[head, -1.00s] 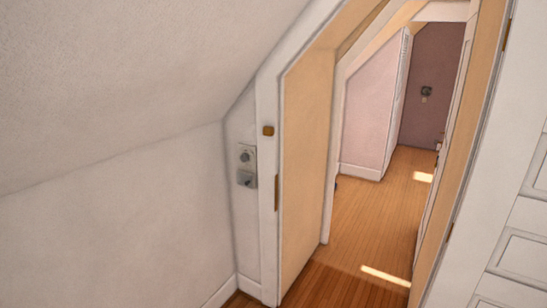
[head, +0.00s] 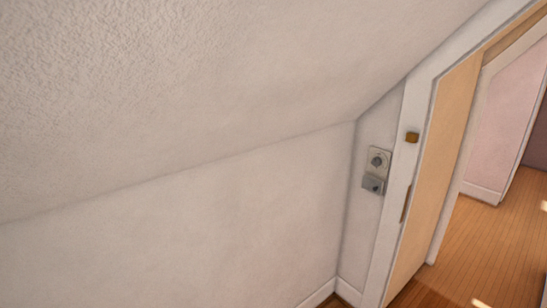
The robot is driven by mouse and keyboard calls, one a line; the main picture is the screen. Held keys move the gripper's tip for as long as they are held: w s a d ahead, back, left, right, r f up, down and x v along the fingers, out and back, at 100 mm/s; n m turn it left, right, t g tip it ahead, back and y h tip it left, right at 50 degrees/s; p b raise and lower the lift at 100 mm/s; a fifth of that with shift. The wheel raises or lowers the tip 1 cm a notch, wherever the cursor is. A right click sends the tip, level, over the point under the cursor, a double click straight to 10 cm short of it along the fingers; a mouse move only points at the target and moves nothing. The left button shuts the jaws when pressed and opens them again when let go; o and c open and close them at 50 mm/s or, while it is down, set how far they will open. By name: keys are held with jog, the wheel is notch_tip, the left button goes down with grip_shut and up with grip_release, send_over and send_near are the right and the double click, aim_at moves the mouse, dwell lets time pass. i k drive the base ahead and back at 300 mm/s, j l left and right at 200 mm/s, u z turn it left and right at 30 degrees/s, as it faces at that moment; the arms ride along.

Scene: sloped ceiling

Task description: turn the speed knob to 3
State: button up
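In the head view, a small wall control (head: 378,161) with a round grey knob sits on a pale plate on the narrow white wall strip left of the doorway. A second grey fitting (head: 373,185) with a small dark round part is mounted right below it. Both are small at this distance, and no numbers or pointer position can be read, so I cannot tell which of them is the speed knob. My gripper is not in view.
The sloped ceiling (head: 200,90) comes down low over the left wall (head: 220,220). A door frame with an open doorway stands at right, with a small brown block (head: 411,137) on its trim. Wooden floor (head: 495,235) shows through the doorway.

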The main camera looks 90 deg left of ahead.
aim_at(376, 162)
jog(key=u, duration=2.25)
jog(key=i+l+u, duration=0.15)
jog(key=u, duration=0.45)
jog(key=i+l+u, duration=0.15)
jog(key=l, duration=0.2)
jog(key=i+l+u, duration=0.1)
jog(key=l, duration=0.25)
jog(key=i+l+u, duration=0.15)
jog(key=l, duration=0.25)
jog(key=i+l+u, duration=0.15)
jog(key=l, duration=0.2)
jog(key=i+l+u, duration=0.1)
jog(key=l, duration=0.3)
